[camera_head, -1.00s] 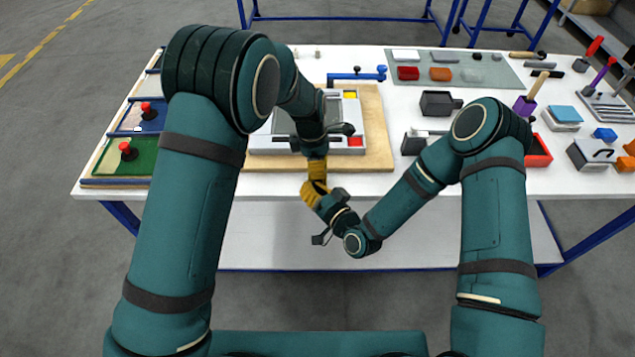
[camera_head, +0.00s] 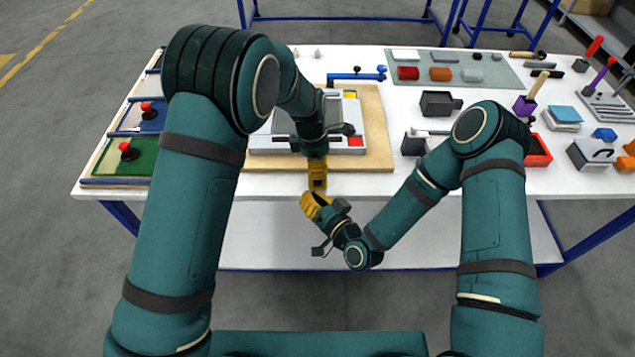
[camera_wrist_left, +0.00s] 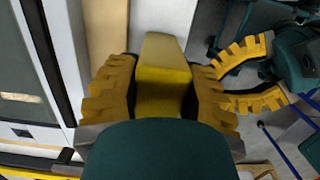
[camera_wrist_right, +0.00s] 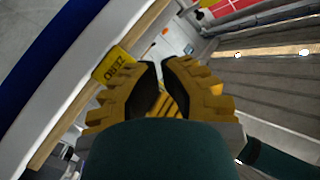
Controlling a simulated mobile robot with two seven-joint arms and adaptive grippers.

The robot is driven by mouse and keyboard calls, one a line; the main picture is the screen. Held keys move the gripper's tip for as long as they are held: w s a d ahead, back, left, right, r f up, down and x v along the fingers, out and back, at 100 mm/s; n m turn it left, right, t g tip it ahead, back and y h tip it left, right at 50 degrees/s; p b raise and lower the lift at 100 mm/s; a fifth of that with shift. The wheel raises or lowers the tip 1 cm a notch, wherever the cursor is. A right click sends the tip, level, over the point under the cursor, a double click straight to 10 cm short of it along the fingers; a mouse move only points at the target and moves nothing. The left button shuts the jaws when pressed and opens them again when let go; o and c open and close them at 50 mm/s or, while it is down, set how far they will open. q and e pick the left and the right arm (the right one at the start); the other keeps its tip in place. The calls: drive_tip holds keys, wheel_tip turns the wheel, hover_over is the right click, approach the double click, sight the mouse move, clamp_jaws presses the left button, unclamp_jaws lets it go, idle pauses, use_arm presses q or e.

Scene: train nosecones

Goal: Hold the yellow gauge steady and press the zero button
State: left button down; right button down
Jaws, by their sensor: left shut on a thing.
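My left gripper (camera_head: 317,172) is shut on the yellow gauge (camera_wrist_left: 163,75), a block between its fingers, just off the table's front edge. In the head view the gauge cannot be told apart from the yellow fingers. In the right wrist view a yellow face lettered ZERO (camera_wrist_right: 115,66) shows beside my right gripper's left finger; I cannot make out the button itself. My right gripper (camera_head: 311,203) is below the left one, apart from it and tilted up towards it. Its fingers (camera_wrist_left: 246,82) are spread and hold nothing.
The white table (camera_head: 240,187) carries a wooden board (camera_head: 377,120) with a framed panel beyond my left gripper. Red-knobbed fixtures (camera_head: 129,152) stand at the left. Several blocks, holders and tools crowd the right side, with a black box (camera_head: 438,103) nearest the middle.

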drive_tip(key=s, duration=0.4)
idle(0.8)
use_arm(q)
drive_tip(key=shift+c, duration=2.4)
unclamp_jaws()
drive_tip(key=shift+r, duration=0.1)
